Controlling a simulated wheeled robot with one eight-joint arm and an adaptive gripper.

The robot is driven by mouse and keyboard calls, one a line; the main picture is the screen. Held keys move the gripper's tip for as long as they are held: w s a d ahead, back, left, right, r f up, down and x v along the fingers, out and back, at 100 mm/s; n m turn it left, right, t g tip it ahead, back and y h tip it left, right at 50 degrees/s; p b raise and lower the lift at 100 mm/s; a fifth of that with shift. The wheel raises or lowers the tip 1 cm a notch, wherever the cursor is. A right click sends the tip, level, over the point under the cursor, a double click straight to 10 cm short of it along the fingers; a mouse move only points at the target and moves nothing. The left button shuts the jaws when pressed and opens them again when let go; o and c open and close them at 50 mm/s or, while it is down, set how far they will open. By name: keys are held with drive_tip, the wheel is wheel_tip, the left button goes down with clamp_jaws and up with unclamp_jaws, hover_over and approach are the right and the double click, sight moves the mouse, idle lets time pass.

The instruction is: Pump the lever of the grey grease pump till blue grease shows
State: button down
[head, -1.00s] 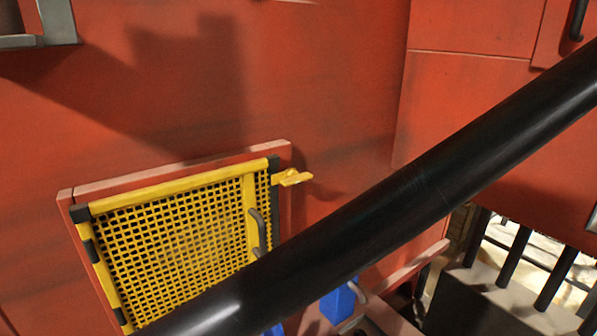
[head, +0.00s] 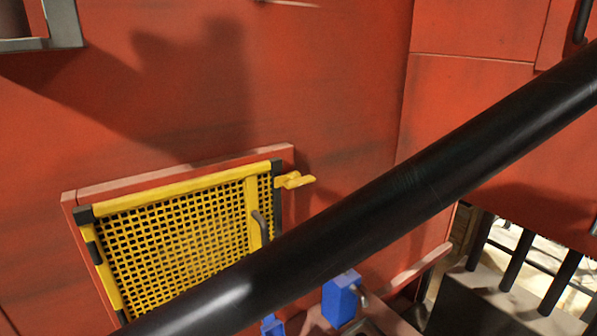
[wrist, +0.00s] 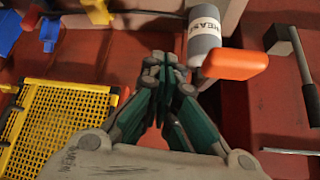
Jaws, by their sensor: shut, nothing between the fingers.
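The grey grease pump (wrist: 205,35), a cylinder lettered GREASE on a pale band, is at the top of the wrist view. An orange grip (wrist: 235,65) sticks out beside its lower end; it looks like the pump's lever handle, but its joint to the pump is not clear. My gripper (wrist: 165,62) is shut and empty, its green-sided fingers together just left of the pump and the grip. I cannot tell whether a fingertip touches the pump. No blue grease shows. The pump and my gripper are not visible in the head view.
A yellow mesh guard (head: 180,240) with a yellow latch (head: 295,180) is on the red wall; it also shows in the wrist view (wrist: 60,125). A blue block (head: 340,300) stands right of it. A dark-headed, hammer-like tool (wrist: 285,45) lies right of the pump.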

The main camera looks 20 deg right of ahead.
drive_tip(key=w+d+f+g, duration=0.1)
drive_tip(key=w+d, duration=0.6)
drive_tip(key=d, duration=0.4)
drive_tip(key=w+d+f+g, duration=0.1)
drive_tip(key=w+d, duration=0.5)
drive_tip(key=d, duration=0.5)
drive_tip(key=w+d+t, duration=0.2)
drive_tip(key=d, duration=1.7)
drive_tip(key=shift+f, duration=0.2)
drive_tip(key=shift+w, duration=0.1)
